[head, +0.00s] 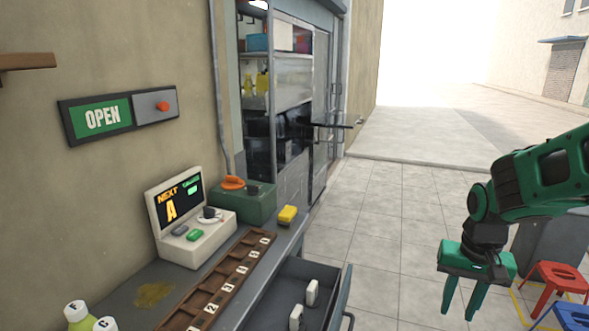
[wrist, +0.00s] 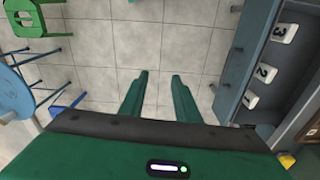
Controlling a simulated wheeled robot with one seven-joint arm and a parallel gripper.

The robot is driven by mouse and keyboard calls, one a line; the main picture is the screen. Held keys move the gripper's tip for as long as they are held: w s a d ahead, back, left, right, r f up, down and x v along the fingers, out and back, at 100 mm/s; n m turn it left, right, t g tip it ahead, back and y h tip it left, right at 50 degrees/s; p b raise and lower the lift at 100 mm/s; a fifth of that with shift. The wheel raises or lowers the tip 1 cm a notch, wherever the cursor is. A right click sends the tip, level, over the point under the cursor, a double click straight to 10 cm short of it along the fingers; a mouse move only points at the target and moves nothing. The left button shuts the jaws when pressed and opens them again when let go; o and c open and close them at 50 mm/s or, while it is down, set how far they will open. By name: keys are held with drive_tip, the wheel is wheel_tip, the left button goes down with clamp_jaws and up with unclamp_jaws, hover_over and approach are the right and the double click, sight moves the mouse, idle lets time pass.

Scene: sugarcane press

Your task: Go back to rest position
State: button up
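My gripper (head: 463,303) hangs at the right of the head view, fingers pointing down over the tiled floor. It is green, with its two fingers apart and nothing between them. In the wrist view my gripper (wrist: 160,82) shows the same two fingers spread, with only floor tiles between and beyond them. It is clear of the counter and touches nothing that I can see.
A counter (head: 172,285) with a numbered wooden rack (head: 236,276), a screen machine (head: 190,225) and a yellow sponge (head: 287,215) runs along the left. An open drawer (head: 283,307) holds white numbered blocks. Red stool (head: 557,279) and blue stool (head: 573,317) stand at right.

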drive_tip(key=s+d+r, duration=0.2)
drive_tip(key=s+d, duration=0.1)
drive_tip(key=s, duration=0.5)
drive_tip(key=s+d+r+m, duration=0.1)
drive_tip(key=s+d+r, duration=0.2)
drive_tip(key=s, duration=0.6)
drive_tip(key=shift+s+y, duration=0.2)
drive_tip(key=shift+y, duration=0.1)
drive_tip(key=shift+w+f+g, duration=0.2)
drive_tip(key=shift+w+g, duration=0.1)
drive_tip(key=shift+w, duration=0.35)
drive_tip(key=shift+a, duration=0.1)
